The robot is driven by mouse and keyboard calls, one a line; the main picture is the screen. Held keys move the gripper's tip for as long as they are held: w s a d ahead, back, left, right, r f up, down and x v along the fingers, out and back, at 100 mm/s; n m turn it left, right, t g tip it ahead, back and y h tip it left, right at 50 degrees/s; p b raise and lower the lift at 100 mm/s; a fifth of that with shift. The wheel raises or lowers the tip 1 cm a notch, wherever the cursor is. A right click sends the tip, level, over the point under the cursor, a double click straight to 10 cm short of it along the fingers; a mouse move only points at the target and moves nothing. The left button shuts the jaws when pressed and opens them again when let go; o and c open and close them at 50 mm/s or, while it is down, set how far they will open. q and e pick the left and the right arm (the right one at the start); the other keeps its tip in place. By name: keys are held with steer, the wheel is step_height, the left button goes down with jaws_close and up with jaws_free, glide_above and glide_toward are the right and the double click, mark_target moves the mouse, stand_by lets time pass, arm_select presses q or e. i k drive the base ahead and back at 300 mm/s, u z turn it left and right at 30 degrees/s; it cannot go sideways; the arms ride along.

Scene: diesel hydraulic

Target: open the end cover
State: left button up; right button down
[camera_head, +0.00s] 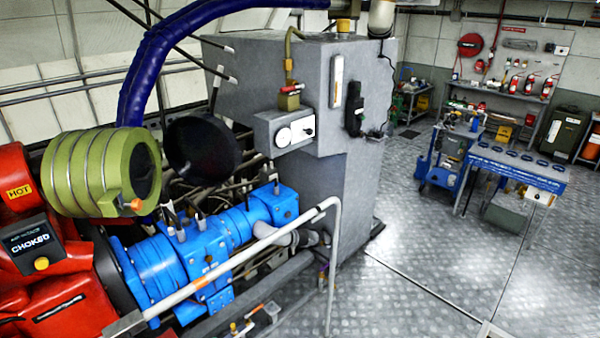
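A green ribbed cylindrical housing (90,172) lies on its side at the left, above the blue machinery. Its right end shows a dark round face (145,172) inside a green rim, with a small orange piece (136,204) at the rim's lower edge. A black round disc (201,146), which looks like the end cover, stands just right of that end, apart from the rim and facing it at an angle. I cannot tell how it is attached. Neither of my grippers is in view.
A red engine (60,290) is at the far left, with blue machinery (195,255) beside it. A white handrail (240,257) crosses in front. A grey cabinet (350,200) with gauges stands behind. Open metal floor (440,255) lies to the right, before a blue workbench (515,167).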

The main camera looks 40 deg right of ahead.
mark_target(200, 148)
steer(key=u, duration=0.45)
steer(key=k, duration=0.15)
steer(key=z, duration=1.5)
steer(key=i, duration=0.7)
steer(key=u, duration=0.4)
